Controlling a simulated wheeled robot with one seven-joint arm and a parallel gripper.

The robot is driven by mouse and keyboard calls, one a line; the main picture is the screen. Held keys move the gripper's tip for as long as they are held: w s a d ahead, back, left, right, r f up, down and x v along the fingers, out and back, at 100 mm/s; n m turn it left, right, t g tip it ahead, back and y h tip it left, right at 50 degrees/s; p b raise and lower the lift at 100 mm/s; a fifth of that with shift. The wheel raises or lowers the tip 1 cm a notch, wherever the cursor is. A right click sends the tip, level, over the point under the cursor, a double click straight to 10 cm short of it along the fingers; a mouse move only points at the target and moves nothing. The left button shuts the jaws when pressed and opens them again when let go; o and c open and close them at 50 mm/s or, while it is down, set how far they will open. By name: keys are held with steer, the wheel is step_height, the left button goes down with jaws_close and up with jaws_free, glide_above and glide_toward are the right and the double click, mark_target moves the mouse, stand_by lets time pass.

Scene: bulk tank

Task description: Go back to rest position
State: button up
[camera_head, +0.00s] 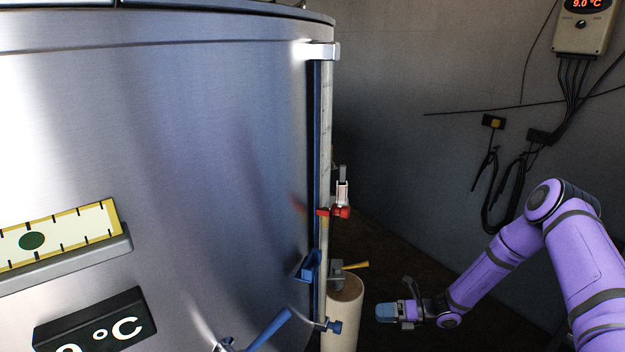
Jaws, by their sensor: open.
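My gripper (398,312) is at the lower right of the head view, at the end of my purple arm. It is open, with nothing seen between its fingers. It is low over the dark floor, to the right of the steel bulk tank (190,150) and apart from it. A vertical gauge tube (326,130) runs down the tank's right edge. A red clamp (340,211) sits on the tube about halfway down. A pale cylinder (344,300) stands just left of my gripper, with a grey fitting and a yellow lever above it.
Blue handles (308,266) and (268,328) stick out near the tank's lower right. A controller (584,25) reading 9.0 °C hangs on the grey wall with cables (497,190) below it. A level plate (60,240) and a °C display (95,325) are on the tank's front.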

steer(key=s+d+r+n+g+h, duration=0.1)
steer(key=s+r+n+h, duration=0.35)
steer(key=r, duration=0.75)
steer(key=s+d+r+n+g+h, duration=0.1)
steer(key=r+n+g+h, duration=0.1)
steer(key=r+n, duration=0.8)
steer(key=s+d+r+n+g+h, duration=0.1)
steer(key=s+d+r+n+h, duration=0.3)
steer(key=r, duration=1)
steer(key=s+d+r+n+t+h, duration=0.3)
steer(key=s+r+n+t+h, duration=0.2)
steer(key=s+r+n, duration=0.8)
steer(key=s+r+t, duration=0.2)
steer(key=s+r, duration=0.3)
steer(key=s, duration=0.4)
steer(key=shift+s+d+h, duration=0.15)
steer(key=shift+s+h, duration=0.1)
steer(key=shift+h, duration=0.1)
